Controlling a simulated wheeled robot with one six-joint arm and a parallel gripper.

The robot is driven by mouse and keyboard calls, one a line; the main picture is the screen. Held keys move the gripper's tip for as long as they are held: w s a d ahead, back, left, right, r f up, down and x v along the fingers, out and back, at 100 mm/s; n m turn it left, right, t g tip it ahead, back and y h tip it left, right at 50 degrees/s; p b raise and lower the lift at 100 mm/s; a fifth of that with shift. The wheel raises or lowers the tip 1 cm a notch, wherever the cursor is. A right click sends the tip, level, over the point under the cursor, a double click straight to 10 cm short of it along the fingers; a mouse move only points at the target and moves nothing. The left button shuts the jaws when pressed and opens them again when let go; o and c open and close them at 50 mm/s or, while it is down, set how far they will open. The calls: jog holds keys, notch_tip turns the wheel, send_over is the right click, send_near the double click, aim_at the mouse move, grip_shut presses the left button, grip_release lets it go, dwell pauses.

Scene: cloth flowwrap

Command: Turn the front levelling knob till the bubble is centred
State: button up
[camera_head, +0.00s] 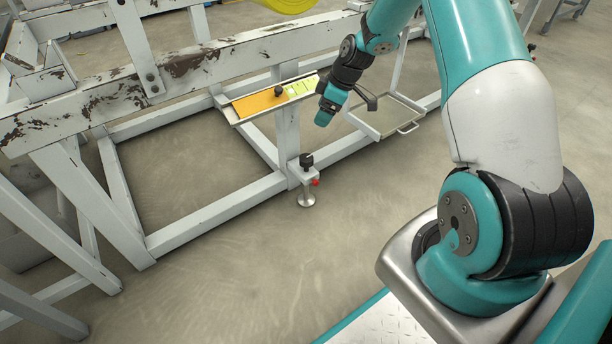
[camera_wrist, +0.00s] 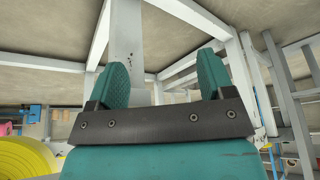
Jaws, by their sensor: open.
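A black knob (camera_head: 306,160) tops a metal levelling foot (camera_head: 306,198) at the front post of the white frame, with a small red part (camera_head: 316,182) beside it. A yellow-green marked strip (camera_head: 301,86) lies on a shelf of the frame beside an orange panel (camera_head: 258,103); I cannot make out a bubble. My gripper (camera_head: 328,108) hangs above and right of the knob in the picture, apart from it. In the wrist view my gripper (camera_wrist: 163,66) has its two teal fingers spread with nothing held between them; a white post shows behind. The knob is not clear there.
The chipped white frame (camera_head: 190,66) fills the upper left, with slanting legs and low rails. A small tray with a handle (camera_head: 390,128) sits right of the front post. A yellow round object (camera_wrist: 25,160) shows in the wrist view. The floor before the foot is clear.

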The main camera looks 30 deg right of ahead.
jog(key=b, duration=0.1)
send_near(307, 157)
jog(key=b+x, duration=0.8)
jog(key=x, duration=0.2)
jog(key=shift+a+f+b, duration=0.1)
jog(key=shift+a+b, duration=0.05)
jog(key=shift+b, duration=0.15)
jog(key=shift+c, duration=0.4)
jog(key=c, duration=0.8)
jog(key=shift+c, duration=0.2)
